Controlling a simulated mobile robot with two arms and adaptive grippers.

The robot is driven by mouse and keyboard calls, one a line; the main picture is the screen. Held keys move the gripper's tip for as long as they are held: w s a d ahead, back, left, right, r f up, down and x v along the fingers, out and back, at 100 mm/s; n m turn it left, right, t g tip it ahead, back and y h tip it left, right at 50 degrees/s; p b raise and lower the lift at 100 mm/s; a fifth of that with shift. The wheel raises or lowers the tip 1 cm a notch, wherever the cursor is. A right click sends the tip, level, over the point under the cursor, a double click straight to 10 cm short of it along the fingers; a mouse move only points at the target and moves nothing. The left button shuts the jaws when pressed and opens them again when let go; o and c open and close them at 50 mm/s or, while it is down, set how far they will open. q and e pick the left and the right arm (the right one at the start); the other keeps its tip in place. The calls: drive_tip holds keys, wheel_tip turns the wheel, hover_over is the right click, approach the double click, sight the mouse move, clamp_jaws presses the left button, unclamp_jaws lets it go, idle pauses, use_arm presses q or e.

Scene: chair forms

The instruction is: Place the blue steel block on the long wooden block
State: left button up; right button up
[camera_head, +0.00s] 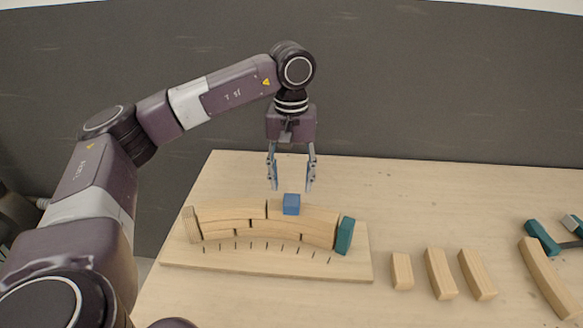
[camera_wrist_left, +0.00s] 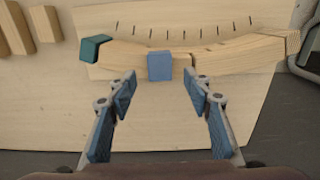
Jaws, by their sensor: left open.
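The blue steel block (camera_head: 291,204) sits on top of the curved row of wooden blocks, near its middle. It rests on the long wooden block (camera_head: 316,217) on the right half of the upper row. The wrist view shows the blue block (camera_wrist_left: 160,66) on the wood, beside a joint between two blocks. My left gripper (camera_head: 290,189) is open and empty, pointing down, above and slightly behind the blue block. In the wrist view its fingertips (camera_wrist_left: 160,76) are apart on either side, with the block just beyond them. My right gripper is not in view.
The blocks stand on a wooden base board (camera_head: 270,268) with dark tick marks. A teal block (camera_head: 345,236) stands at the row's right end. Several loose wooden blocks (camera_head: 440,273) and a long curved one (camera_head: 546,277) lie right. Teal pieces (camera_head: 541,237) lie far right. The back right table is clear.

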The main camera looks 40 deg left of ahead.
sight(292, 199)
use_arm(q)
wheel_tip(292, 199, up, 6)
drive_tip(key=shift+f+b, duration=0.15)
drive_tip(key=shift+b, duration=0.3)
